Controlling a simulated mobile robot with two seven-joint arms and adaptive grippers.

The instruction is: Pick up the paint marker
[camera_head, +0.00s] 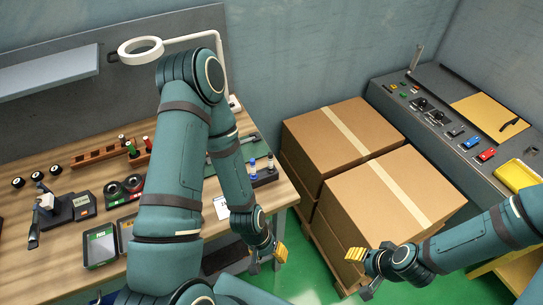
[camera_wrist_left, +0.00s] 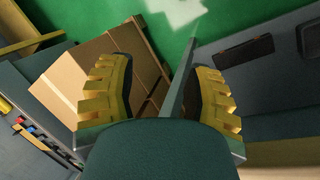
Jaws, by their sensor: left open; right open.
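I cannot tell for certain which item is the paint marker. Small upright marker-like items, one with a blue cap (camera_head: 252,164) and one with a pale top (camera_head: 270,162), stand in a dark holder (camera_head: 265,179) near the bench's right end. My left gripper (camera_head: 268,257) is open and empty beyond the bench's right edge, below and apart from that holder. Its yellow fingers stand wide apart in the left wrist view (camera_wrist_left: 160,95), with nothing between them. My right gripper (camera_head: 362,270) is open over the green floor by the boxes, far from the bench items.
The wooden bench (camera_head: 25,270) carries a wooden rack (camera_head: 95,156) with red- and green-topped items, tape rolls (camera_head: 133,182), trays (camera_head: 100,246) and a ring lamp (camera_head: 140,50). Cardboard boxes (camera_head: 390,200) stand on a pallet. A grey counter (camera_head: 410,105) is at right. My left arm hides the middle bench.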

